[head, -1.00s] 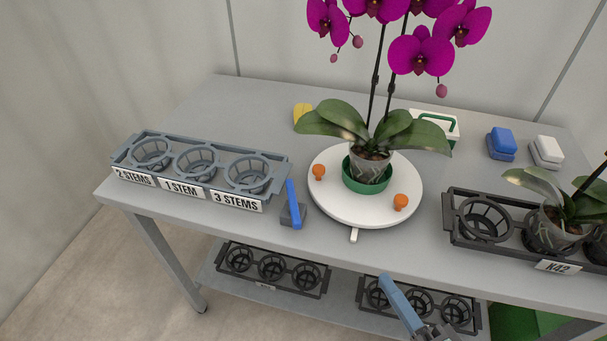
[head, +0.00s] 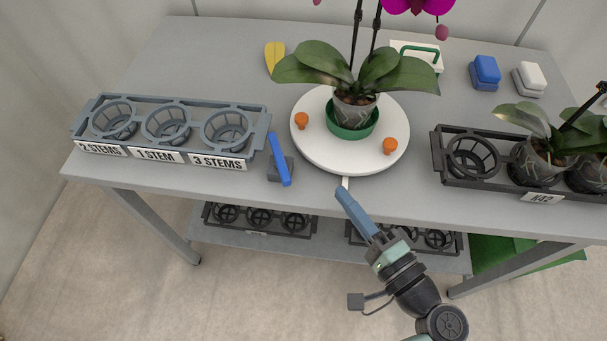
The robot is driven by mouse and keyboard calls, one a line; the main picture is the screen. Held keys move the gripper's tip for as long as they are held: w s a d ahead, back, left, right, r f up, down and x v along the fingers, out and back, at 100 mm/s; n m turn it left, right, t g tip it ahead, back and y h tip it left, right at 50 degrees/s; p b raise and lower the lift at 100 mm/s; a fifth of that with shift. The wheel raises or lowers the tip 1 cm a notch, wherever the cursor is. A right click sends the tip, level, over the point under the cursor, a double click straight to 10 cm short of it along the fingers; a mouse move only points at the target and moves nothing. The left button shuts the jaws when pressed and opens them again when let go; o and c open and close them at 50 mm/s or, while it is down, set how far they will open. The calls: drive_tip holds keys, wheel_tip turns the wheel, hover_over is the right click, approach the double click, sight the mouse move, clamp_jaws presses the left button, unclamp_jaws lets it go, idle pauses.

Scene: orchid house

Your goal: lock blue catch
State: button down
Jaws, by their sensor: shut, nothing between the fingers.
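The blue catch (head: 278,157) is a blue lever on a small grey block (head: 284,171), on the table just left of the white turntable (head: 318,157). The lever lies slanted, its near end pointing toward the table's front edge. The turntable has two orange knobs (head: 301,121) and a small white tab (head: 345,183) at its front. My gripper (head: 342,193) is shut and empty, its blue-grey fingers together. Its tips appear close to the tab at the table's front edge, to the right of the catch and apart from it. Their height is hard to judge.
A potted magenta orchid (head: 355,108) stands in a green ring on the turntable. A grey labelled rack (head: 216,161) is left of the catch. A black rack (head: 447,170) with plants is at right. A yellow item (head: 274,57) and blue block (head: 485,72) lie behind.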

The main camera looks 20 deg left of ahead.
sight(279, 160)
drive_tip(key=x, duration=0.6)
drive_tip(key=a, duration=0.1)
drive_tip(key=s+a, duration=0.1)
drive_tip(key=a+p, duration=0.1)
drive_tip(key=shift+s, duration=0.25)
drive_tip(key=shift+s+a, duration=0.35)
